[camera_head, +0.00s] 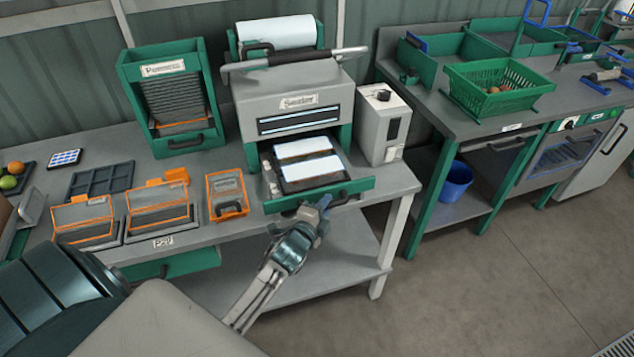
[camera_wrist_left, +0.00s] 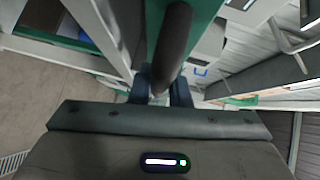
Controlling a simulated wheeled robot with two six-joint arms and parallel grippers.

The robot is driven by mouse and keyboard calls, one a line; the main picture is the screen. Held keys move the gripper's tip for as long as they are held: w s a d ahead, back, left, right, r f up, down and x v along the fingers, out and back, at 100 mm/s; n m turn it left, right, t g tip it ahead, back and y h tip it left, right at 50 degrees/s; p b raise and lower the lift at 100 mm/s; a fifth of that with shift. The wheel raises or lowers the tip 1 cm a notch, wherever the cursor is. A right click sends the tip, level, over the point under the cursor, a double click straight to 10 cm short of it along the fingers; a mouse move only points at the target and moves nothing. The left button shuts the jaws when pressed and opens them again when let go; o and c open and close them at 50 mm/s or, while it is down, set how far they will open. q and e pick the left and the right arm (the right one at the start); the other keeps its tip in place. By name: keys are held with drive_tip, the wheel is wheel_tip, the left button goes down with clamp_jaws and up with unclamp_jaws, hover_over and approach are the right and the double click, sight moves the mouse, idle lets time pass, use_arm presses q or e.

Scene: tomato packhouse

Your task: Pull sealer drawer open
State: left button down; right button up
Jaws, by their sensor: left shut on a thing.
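The grey sealer (camera_head: 296,103) stands on the bench with its lever bar (camera_head: 300,58) across the top. Its green-fronted drawer (camera_head: 360,187) is out from the body, and two white sheets (camera_head: 305,158) show on the dark tray inside. My left gripper (camera_head: 320,204) is at the drawer front, shut on the dark drawer handle. In the left wrist view the handle (camera_wrist_left: 174,45) runs down between the two fingers (camera_wrist_left: 165,94), and the green drawer front shows behind it. The fingertips are partly hidden. My right gripper is in neither view.
A white box (camera_head: 382,125) stands right of the sealer. A green rack (camera_head: 130,75) with dark trays stands left. Orange-edged trays (camera_head: 160,210) and an orange holder (camera_head: 227,190) lie on the bench (camera_head: 95,150). A blue bucket (camera_head: 456,182) sits on a lower shelf. Floor ahead is clear.

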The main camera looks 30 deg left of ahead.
use_arm(q)
drive_tip(key=s+d, duration=0.2)
drive_tip(key=s+d+p, duration=0.1)
drive_tip(key=s+d, duration=0.1)
drive_tip(key=shift+d, duration=0.25)
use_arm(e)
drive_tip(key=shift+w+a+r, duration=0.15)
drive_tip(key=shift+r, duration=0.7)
use_arm(q)
drive_tip(key=shift+w, duration=0.1)
drive_tip(key=c, duration=1.4)
unclamp_jaws()
drive_tip(key=shift+o, duration=0.2)
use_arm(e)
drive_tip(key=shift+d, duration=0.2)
use_arm(q)
drive_tip(key=s+r+b, duration=0.1)
drive_tip(key=s, duration=0.9)
drive_tip(key=shift+s+d+r+b, duration=0.25)
drive_tip(key=shift+s+d+b, duration=0.1)
drive_tip(key=shift+d, duration=0.05)
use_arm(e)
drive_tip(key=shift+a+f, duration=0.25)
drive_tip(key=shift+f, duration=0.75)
